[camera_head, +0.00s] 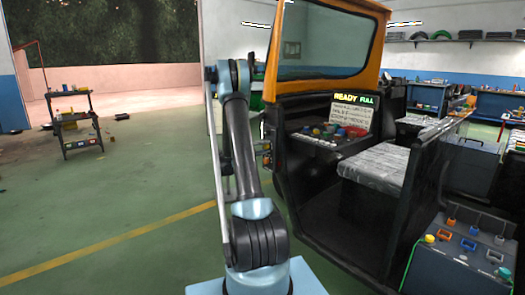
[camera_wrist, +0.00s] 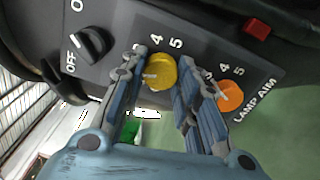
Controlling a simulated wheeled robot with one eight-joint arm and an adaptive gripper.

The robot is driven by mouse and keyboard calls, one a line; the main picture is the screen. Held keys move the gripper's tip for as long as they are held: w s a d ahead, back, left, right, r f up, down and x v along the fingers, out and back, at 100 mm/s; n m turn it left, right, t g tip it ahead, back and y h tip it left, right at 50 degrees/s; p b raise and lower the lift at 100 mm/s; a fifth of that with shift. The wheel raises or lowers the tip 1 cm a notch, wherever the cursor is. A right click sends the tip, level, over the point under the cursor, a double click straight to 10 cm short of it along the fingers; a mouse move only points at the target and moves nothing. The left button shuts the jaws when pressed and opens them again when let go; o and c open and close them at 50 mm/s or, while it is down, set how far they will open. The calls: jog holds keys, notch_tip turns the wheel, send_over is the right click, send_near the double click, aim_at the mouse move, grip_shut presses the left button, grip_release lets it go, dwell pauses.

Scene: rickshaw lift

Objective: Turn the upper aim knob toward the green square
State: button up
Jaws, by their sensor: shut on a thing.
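A yellow knob (camera_wrist: 161,72) with a pale pointer line sits on a dark panel, with the digits 4 and 5 beside it. My gripper (camera_wrist: 158,78) has a finger on each side of it and is shut on it. A second, orange knob (camera_wrist: 229,96) is just right of the right finger, near the words LAMP AIM. A bright green patch (camera_wrist: 131,131) shows below the panel, partly hidden by my gripper. In the head view my gripper and the knobs are hidden behind my arm and the cab.
A black OFF switch (camera_wrist: 93,44) and a red block (camera_wrist: 257,29) flank the knobs. The orange-framed rickshaw (camera_head: 330,75) stands to the right of my arm, with a screen (camera_head: 352,113) reading READY. Open green floor lies left, with a small shelf (camera_head: 75,122).

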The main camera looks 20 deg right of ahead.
jog(key=shift+s+f, duration=0.1)
jog(key=o, duration=1.1)
jog(key=shift+c, duration=0.2)
jog(key=v, duration=1.2)
